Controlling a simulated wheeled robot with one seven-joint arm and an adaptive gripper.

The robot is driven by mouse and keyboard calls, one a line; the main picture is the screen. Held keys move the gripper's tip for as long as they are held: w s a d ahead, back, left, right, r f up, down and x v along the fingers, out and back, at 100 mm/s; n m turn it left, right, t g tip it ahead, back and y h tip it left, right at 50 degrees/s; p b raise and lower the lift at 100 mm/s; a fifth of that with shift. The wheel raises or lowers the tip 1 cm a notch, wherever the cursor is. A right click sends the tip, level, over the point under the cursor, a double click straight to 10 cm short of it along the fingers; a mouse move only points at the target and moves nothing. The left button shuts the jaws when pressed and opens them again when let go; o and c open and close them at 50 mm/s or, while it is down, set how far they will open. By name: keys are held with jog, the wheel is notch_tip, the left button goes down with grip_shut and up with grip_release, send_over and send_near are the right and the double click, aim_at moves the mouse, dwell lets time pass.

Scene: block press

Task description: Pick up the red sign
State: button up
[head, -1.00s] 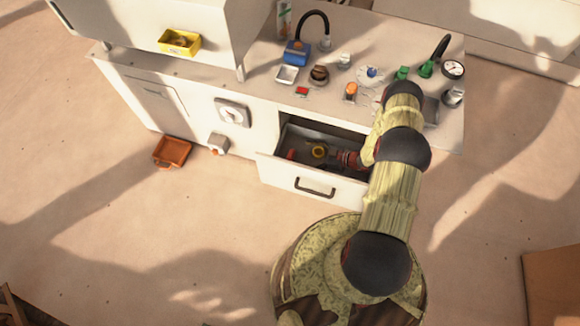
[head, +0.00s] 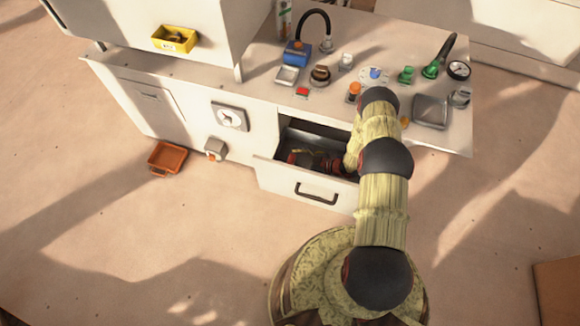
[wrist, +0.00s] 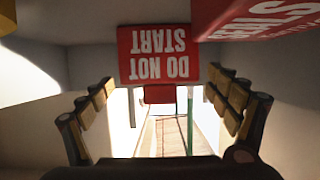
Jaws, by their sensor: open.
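The red sign (wrist: 158,54) reads "DO NOT START" in white letters and appears upside down in the wrist view. It is just beyond my fingertips, at the top of the gap between them. My gripper (wrist: 160,88) is open, with one finger on each side and nothing held. In the head view my gripper (head: 322,164) is down inside the open drawer (head: 285,178). The sign cannot be made out clearly there, as my arm and the shadow hide part of the drawer.
A red box lettered "SEALS" (wrist: 255,18) is close at the upper right in the wrist view. Drawer walls are near both fingers. The counter (head: 400,145) above holds several knobs and a grey tray (head: 431,111). An orange bin (head: 167,157) is on the floor at left.

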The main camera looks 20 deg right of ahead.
jog(key=shift+w+a, duration=0.1)
jog(key=shift+a, duration=0.05)
jog(key=shift+c, duration=0.9)
jog(key=c, duration=1.1)
